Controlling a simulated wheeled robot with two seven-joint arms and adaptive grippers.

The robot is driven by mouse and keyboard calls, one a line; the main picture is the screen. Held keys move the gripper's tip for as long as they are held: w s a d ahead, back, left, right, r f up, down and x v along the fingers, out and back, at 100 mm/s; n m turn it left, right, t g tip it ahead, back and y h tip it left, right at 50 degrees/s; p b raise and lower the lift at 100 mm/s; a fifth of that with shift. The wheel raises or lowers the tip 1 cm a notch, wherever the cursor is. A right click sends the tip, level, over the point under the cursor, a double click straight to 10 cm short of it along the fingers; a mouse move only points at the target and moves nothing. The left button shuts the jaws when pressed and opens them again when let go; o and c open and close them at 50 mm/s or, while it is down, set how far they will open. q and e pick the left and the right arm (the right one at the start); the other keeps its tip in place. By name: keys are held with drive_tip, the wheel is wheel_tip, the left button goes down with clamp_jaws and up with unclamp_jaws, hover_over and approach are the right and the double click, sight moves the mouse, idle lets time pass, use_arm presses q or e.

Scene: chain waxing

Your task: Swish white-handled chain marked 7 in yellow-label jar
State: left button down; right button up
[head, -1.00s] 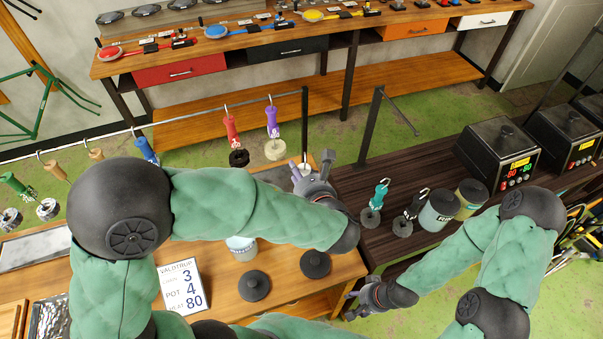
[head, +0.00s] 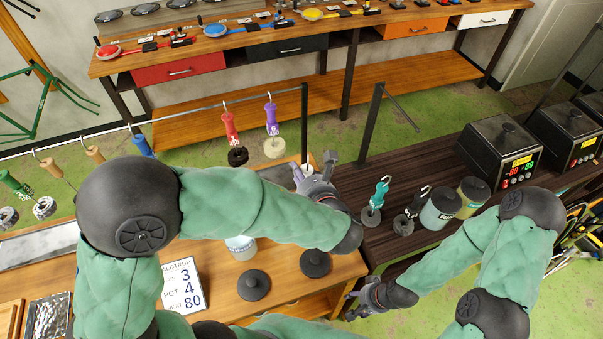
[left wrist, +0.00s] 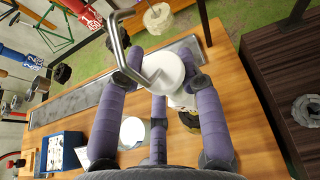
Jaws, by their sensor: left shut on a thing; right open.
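My left gripper (head: 314,172) is over the wooden bench's right end, its fingers closed round a white handle (left wrist: 168,70) with a bent metal hook. A jar with a yellowish label (head: 474,192) and dark lid stands on the dark bench at right, away from my left gripper. Another jar (head: 241,247) on the wooden bench is partly hidden by my left arm. My right gripper (head: 364,296) is open and empty in front of the dark bench.
A teal-labelled jar (head: 438,209) and teal and black hooked handles stand on the dark bench (head: 350,190). Heaters (head: 500,145) are behind. Red and purple handles hang from the rail (head: 190,118). Dark lids (head: 254,285) and a number card (head: 184,287) lie on the wooden bench.

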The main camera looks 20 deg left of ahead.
idle(0.4)
use_arm(q)
drive_tip(key=shift+f+b, duration=5.25)
drive_tip(key=shift+f, duration=1.3)
